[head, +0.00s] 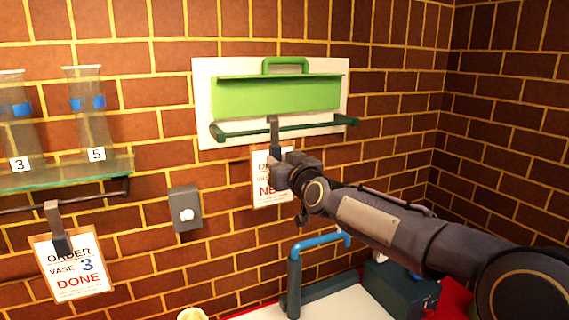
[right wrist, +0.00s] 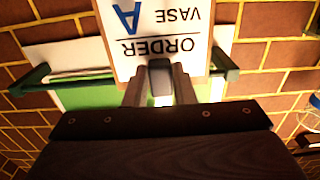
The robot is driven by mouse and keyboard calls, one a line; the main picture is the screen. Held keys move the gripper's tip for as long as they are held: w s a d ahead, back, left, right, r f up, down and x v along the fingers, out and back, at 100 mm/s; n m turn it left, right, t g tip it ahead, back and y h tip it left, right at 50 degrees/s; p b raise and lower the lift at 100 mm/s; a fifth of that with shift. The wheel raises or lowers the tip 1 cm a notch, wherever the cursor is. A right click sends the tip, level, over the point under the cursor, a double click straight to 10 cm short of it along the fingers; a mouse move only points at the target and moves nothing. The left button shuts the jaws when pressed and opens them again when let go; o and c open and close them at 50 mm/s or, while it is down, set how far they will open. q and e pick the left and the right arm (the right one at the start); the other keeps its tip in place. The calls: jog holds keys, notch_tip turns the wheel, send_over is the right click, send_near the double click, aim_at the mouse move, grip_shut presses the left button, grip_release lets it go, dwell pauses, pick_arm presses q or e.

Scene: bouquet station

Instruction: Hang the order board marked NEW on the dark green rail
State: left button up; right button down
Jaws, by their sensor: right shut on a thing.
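The NEW order board (head: 263,195) is a white card with red print, partly hidden behind my right gripper (head: 282,168). That gripper is shut on the board's dark top part. The board's grey hook (head: 273,127) rises in front of the dark green rail (head: 235,130); whether it rests over the rail cannot be told. In the right wrist view the board (right wrist: 165,20) appears upside down, reading ORDER, VASE and a blue A, with the gripper fingers (right wrist: 160,85) on the dark piece at its edge. The green rail (right wrist: 222,70) shows behind it. My left gripper is not in view.
The rail is on a white wall panel (head: 203,100) under a bright green plate (head: 280,95). At left, a DONE board (head: 75,280) hangs from another rail below a glass shelf (head: 110,175) with vases. A grey switch box (head: 185,222) and blue-handled stand (head: 293,275) are nearby.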

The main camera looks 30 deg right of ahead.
jog(key=shift+w+d+r+p, duration=0.1)
jog(key=shift+w+p, duration=0.4)
jog(key=shift+w, duration=0.9)
jog(key=shift+w+d+p, duration=0.1)
jog(key=shift+w+p, duration=0.35)
jog(key=shift+w, duration=0.9)
jog(key=shift+f+b, duration=1.75)
jog(key=shift+b, duration=0.05)
jog(key=c, duration=1.1)
grip_release()
jog(key=shift+f, duration=0.1)
